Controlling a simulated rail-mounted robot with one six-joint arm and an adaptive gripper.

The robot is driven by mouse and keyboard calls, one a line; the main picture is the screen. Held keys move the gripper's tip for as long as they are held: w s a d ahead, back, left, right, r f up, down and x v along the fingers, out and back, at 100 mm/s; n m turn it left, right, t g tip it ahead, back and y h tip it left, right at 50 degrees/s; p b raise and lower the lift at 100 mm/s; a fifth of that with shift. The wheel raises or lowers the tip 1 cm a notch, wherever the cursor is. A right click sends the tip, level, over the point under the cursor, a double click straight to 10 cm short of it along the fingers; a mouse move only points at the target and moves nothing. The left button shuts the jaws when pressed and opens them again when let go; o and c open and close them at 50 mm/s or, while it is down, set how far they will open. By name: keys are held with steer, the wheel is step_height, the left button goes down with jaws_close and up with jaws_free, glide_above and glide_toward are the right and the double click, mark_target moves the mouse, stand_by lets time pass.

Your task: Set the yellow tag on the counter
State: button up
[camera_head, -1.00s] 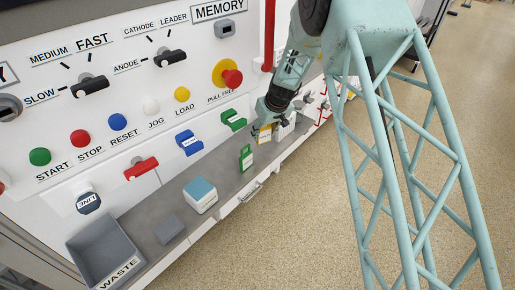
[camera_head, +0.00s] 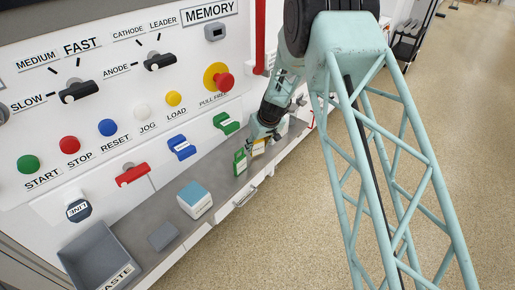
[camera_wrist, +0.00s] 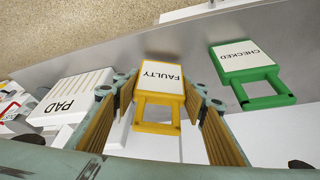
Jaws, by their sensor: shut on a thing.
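The yellow tag (camera_wrist: 163,78), with a white label reading FAULTY, sits between the two fingers of my gripper (camera_wrist: 155,118) in the wrist view. My gripper is shut on it. In the head view the yellow tag (camera_head: 258,147) shows just under my gripper (camera_head: 262,137), low over the grey counter (camera_head: 215,160). I cannot tell whether its lower edge touches the counter. The counter also shows in the wrist view (camera_wrist: 205,42).
A green CHECKED tag (camera_wrist: 249,70) lies right of the yellow tag in the wrist view. A white PAD block (camera_wrist: 72,95) is on the left. A blue-topped box (camera_head: 195,200) and grey WASTE bin (camera_head: 92,258) stand along the counter. The button panel (camera_head: 120,70) rises behind.

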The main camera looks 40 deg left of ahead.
steer(key=shift+f, duration=0.6)
steer(key=shift+f, duration=0.15)
steer(key=o, duration=0.9)
steer(key=shift+d+r, duration=0.15)
steer(key=shift+r, duration=0.45)
steer(key=shift+v, duration=5.55)
